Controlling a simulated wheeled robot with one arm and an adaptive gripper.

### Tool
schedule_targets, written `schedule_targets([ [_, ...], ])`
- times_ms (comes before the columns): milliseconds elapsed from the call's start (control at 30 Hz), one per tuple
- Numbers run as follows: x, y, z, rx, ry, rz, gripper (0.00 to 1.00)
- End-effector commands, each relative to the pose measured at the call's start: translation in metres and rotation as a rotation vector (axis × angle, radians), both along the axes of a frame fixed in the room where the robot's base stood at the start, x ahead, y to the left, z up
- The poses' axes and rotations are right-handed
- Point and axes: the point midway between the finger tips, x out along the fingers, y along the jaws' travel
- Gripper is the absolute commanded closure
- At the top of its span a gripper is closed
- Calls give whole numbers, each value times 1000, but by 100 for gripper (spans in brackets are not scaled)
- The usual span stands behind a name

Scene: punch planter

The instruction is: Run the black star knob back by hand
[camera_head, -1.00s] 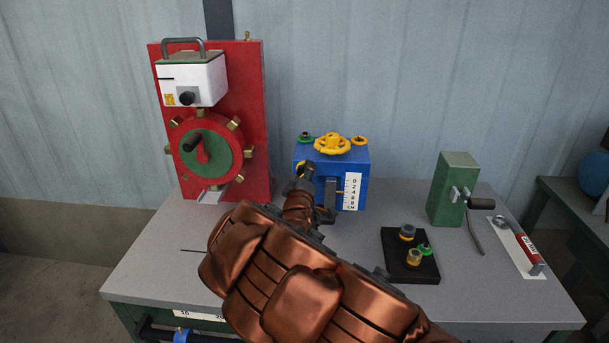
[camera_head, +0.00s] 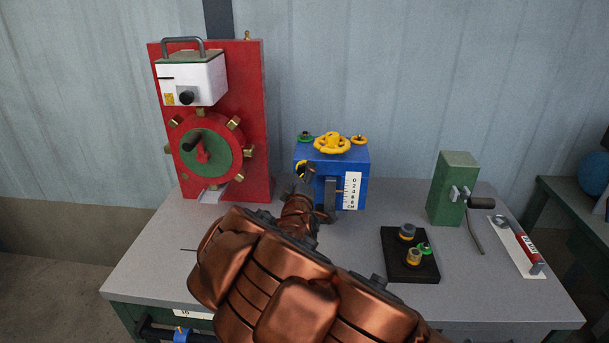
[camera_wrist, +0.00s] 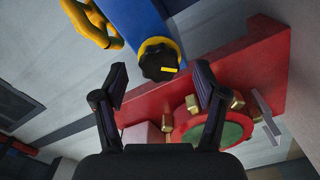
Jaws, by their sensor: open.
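The black star knob (camera_wrist: 158,62) with a yellow mark shows in the wrist view, set in a yellow collar (camera_wrist: 152,44) on the blue box (camera_wrist: 131,16). In the head view the blue box (camera_head: 346,158) stands mid-table, and my gripper hides the knob; only part of a yellow ring (camera_head: 300,170) shows. My gripper (camera_wrist: 160,72) is open and empty. In the wrist view its two fingers lie on either side of the knob, which appears between and a little beyond the tips. No contact is visible. In the head view my gripper (camera_head: 311,193) is at the box's front left.
A red panel (camera_head: 254,120) with a wheel and crank stands left of the box. A yellow handwheel (camera_head: 332,143) tops the box. A black plate (camera_head: 398,272) with fittings and a green block (camera_head: 453,190) with a crank are at right.

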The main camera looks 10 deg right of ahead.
Motion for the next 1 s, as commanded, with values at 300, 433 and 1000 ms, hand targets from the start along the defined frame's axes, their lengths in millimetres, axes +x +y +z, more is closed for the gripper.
schedule_targets([
  [300,-34,12,0,-1,0,2,28],
  [433,-44,14,0,-1,0,-1,28],
  [1000,-52,16,0,0,0,-1,28],
])
